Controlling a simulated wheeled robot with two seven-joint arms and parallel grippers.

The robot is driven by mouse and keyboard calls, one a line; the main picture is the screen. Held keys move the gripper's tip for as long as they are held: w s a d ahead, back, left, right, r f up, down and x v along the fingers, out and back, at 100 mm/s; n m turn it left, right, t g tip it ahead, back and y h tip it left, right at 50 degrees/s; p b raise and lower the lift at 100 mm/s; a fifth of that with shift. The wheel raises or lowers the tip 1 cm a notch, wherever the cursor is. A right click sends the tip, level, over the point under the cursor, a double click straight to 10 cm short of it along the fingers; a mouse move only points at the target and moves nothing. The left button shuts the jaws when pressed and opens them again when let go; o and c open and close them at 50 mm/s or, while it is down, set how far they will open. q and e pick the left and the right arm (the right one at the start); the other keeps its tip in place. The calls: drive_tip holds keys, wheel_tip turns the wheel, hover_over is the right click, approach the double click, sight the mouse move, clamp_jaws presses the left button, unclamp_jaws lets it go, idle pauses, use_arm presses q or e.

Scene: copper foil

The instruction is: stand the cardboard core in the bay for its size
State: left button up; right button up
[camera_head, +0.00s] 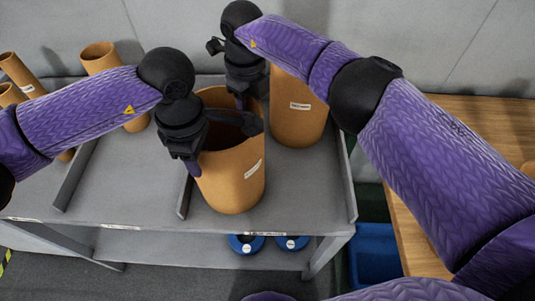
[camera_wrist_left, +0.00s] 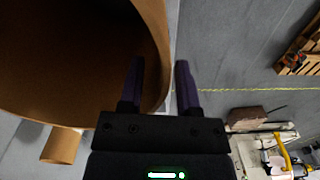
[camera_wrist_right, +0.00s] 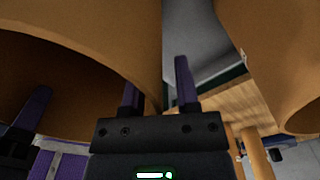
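A wide cardboard core (camera_head: 231,181) with a white label stands upright in the right-hand bay of the grey rack, near its front. A second wide labelled core (camera_head: 298,112) stands behind it. My left gripper (camera_head: 193,160) is at the near core's left rim. In the left wrist view its fingers (camera_wrist_left: 160,85) straddle the wall, one inside and one outside. My right gripper (camera_head: 243,98) is at the back rim. In the right wrist view its fingers (camera_wrist_right: 157,85) straddle the wall, with a gap outside. Whether the core's base touches the shelf is unclear.
Grey dividers (camera_head: 76,174) split the rack top (camera_head: 125,185). Narrower cores (camera_head: 98,54) stand at the back left. Blue round items (camera_head: 246,243) sit on the shelf below. A wooden table (camera_head: 480,125) and a blue bin (camera_head: 375,258) are at the right.

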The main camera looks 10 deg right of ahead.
drive_tip(key=shift+r, duration=0.35)
use_arm(q)
wheel_tip(320, 180, up, 12)
drive_tip(key=shift+w, duration=0.15)
use_arm(e)
wheel_tip(320, 180, up, 11)
drive_tip(key=shift+r, duration=0.15)
use_arm(q)
drive_tip(key=shift+d, duration=0.1)
